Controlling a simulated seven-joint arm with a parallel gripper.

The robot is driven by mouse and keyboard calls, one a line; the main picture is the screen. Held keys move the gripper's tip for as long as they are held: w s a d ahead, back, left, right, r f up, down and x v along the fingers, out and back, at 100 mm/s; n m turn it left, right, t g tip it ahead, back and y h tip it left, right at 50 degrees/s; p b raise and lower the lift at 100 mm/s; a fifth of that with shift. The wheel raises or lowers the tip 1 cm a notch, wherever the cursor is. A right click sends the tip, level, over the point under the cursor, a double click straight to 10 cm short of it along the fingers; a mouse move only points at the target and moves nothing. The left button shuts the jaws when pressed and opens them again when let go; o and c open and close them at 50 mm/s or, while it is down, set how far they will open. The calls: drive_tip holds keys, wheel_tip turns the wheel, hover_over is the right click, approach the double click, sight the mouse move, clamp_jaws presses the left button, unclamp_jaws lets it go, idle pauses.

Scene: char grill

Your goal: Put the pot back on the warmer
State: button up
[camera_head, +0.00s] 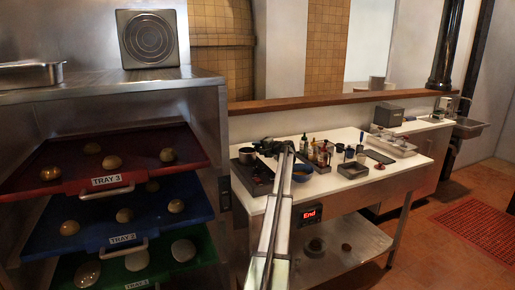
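A small metal pot (247,155) sits at the left end of the white counter, over the back of a dark, low unit (252,177) that may be the warmer. My gripper (266,148) is dark and small in this view, just right of the pot and close to it. I cannot tell whether it touches the pot or its handle, or whether its fingers are open. My arm hides part of the dark unit and the counter behind it.
A rack with red (150,150), blue (180,200) and green trays stands at left. The counter's front right (345,190) is clear.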

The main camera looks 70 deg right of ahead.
drive_tip(key=o, duration=0.5)
drive_tip(key=shift+c, duration=0.2)
drive_tip(key=shift+r, duration=0.2)
drive_tip(key=v, duration=1.2)
drive_tip(key=shift+f, duration=0.1)
